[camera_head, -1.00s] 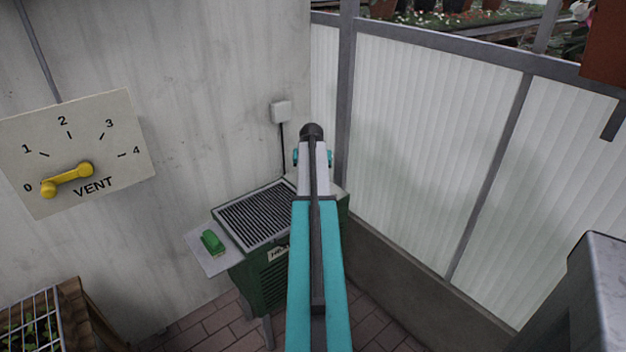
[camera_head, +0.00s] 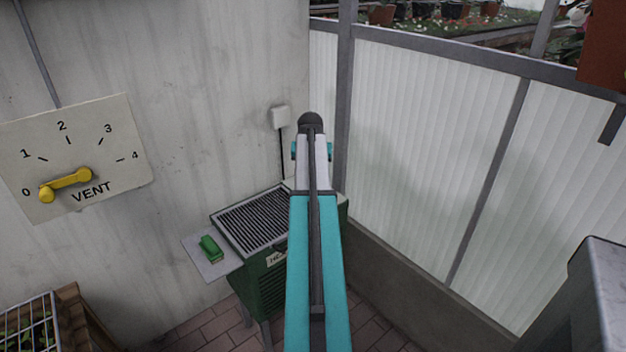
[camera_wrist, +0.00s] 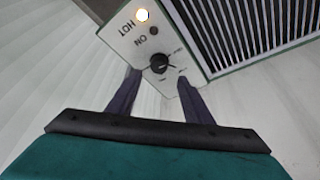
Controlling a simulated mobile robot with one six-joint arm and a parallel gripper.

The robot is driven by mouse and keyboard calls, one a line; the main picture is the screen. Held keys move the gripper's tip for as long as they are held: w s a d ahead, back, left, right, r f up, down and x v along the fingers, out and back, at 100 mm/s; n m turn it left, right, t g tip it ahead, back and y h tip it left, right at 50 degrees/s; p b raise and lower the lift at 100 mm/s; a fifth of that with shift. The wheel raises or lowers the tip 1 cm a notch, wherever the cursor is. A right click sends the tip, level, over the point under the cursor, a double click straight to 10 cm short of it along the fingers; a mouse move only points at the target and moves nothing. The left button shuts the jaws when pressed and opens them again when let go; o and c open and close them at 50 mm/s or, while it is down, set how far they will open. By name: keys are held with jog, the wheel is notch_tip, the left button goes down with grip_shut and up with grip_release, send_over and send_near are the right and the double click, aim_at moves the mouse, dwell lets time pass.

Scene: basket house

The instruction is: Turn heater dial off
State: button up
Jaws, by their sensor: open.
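The heater is a green cabinet (camera_head: 262,289) with a dark slatted top, standing in the corner in the head view. Its white control panel (camera_wrist: 127,37) shows in the wrist view, upside down, with HOT and ON lettering. A round black dial (camera_wrist: 159,63) with a light pointer mark sits on it. My gripper (camera_wrist: 159,76) is open, its two dark fingers on either side of the dial's lower area. I cannot tell whether they touch the dial or panel. In the head view my arm hides the panel and the fingers.
A glowing round lamp (camera_wrist: 142,14) and a small brown one (camera_wrist: 153,31) are on the panel. A green object (camera_head: 210,248) lies on a side shelf of the heater. A VENT board (camera_head: 78,150) with a yellow lever at 0 is on the left wall. Ribbed panels (camera_head: 430,140) close the right.

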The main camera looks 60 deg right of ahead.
jog(key=v, duration=0.6)
jog(key=shift+r, duration=0.35)
jog(key=shift+a+r, duration=0.1)
jog(key=shift+a, duration=0.05)
